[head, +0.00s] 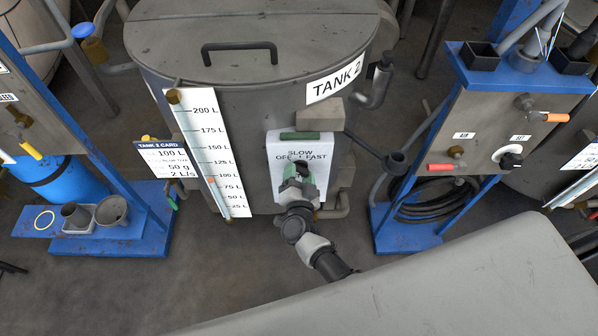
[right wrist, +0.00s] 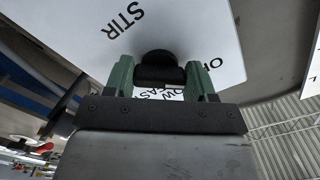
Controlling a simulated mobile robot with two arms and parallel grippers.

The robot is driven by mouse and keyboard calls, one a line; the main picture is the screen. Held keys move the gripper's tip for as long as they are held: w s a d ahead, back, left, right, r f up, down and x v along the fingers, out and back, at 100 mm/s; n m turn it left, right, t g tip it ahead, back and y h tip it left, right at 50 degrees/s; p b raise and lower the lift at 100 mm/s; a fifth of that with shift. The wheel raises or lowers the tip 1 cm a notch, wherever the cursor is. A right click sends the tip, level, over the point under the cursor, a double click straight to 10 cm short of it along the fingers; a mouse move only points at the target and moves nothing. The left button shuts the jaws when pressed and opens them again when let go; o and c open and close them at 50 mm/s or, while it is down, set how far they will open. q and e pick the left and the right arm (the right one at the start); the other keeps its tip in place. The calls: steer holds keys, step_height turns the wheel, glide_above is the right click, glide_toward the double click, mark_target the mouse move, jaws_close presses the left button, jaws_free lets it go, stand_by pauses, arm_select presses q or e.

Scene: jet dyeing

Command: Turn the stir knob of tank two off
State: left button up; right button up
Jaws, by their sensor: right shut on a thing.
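Tank two (head: 240,110) is a large grey vessel with a flat lid and a "TANK 2" label. On its front is a white stir panel (head: 322,145) with the words SLOW, OFF and FAST; it also fills much of the right wrist view (right wrist: 200,30). My right gripper (head: 299,176) is in front of this panel. In the right wrist view its green fingers (right wrist: 160,76) stand on either side of the black stir knob (right wrist: 158,62), shut on it. The gripper mostly hides the knob in the head view, and I cannot tell which word it points to. My left gripper is out of view.
A white level scale (head: 208,150) and a tank card (head: 166,158) hang left of the panel. Blue-framed stands (head: 452,150) with valves and hoses flank the tank. A handle (head: 240,50) is on the lid. A grey surface fills the lower right foreground.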

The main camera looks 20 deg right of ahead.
steer(key=shift+s+f, duration=0.1)
stand_by(0.3)
steer(key=o, duration=0.9)
steer(key=v, duration=1)
steer(key=shift+s+a, duration=0.15)
steer(key=shift+s, duration=0.2)
steer(key=s+d+f+n+g+y+p, duration=0.1)
steer(key=s+f+n+g+y, duration=0.5)
steer(key=f, duration=0.5)
steer(key=s+f+n+g+y, duration=0.15)
steer(key=s+f+n, duration=0.25)
steer(key=s+f, duration=0.5)
steer(key=s+d+f+n+g, duration=0.1)
steer(key=s+d+f+g, duration=0.2)
steer(key=s, duration=0.3)
steer(key=s+d+f+n+g+h, duration=0.1)
steer(key=s+d+f+g, duration=0.2)
steer(key=s, duration=0.3)
steer(key=s+d+f+n+g+h+p, duration=0.1)
steer(key=s+d+f+g, duration=0.2)
steer(key=s+d+f, duration=0.1)
steer(key=shift+s+d+f+n+h, duration=0.15)
steer(key=shift+s+d, duration=0.05)
steer(key=shift+s, duration=0.5)
steer(key=shift+s+d+f+n+h, duration=0.15)
steer(key=shift+s+d, duration=0.1)
steer(key=shift+s, duration=0.45)
